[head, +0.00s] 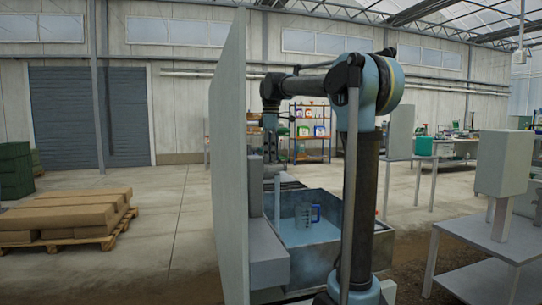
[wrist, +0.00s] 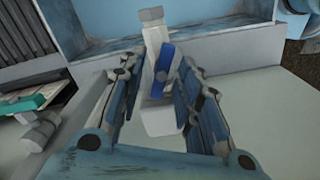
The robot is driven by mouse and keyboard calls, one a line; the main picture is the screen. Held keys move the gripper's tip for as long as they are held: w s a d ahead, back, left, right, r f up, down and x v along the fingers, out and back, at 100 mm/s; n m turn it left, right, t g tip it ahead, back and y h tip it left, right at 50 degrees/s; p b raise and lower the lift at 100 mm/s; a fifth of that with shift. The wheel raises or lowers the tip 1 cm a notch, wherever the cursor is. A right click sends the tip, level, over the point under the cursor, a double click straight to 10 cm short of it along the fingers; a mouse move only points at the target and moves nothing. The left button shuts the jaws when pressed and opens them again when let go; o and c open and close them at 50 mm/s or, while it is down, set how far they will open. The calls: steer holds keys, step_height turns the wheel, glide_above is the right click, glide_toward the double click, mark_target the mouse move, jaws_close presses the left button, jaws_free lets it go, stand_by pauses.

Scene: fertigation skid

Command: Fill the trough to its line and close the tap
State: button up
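In the wrist view my gripper (wrist: 158,78) is open, its two fingers on either side of a white fitting (wrist: 153,35) with a blue lever-like part (wrist: 161,72), which looks like the tap. A gap shows on the left; whether the right finger touches it, I cannot tell. The trough (head: 325,258) is an open grey box in the head view with a bluish inside; the fill line and water level cannot be made out. A clear jug-like shape with a blue part (head: 315,214) shows there. In the head view my gripper is mostly hidden by the panel and arm.
A tall grey panel (head: 232,150) stands left of the trough, with grey boxes (head: 267,250) beside it. A metal table (head: 490,235) is at right. A pallet of sacks (head: 65,215) lies at left. Floor between pallet and panel is clear.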

step_height(320, 180, up, 12)
stand_by(0.6)
steer(key=shift+o, duration=0.6)
steer(key=shift+f+g+h, duration=0.1)
steer(key=shift+f+h, duration=0.55)
steer(key=shift+f, duration=1.8)
steer(key=shift+f+g+h, duration=0.1)
steer(key=shift+f+h, duration=0.6)
steer(key=shift+f, duration=1.75)
steer(key=shift+f+g+h, duration=0.1)
steer(key=shift+f+h, duration=0.55)
steer(key=shift+f, duration=1.8)
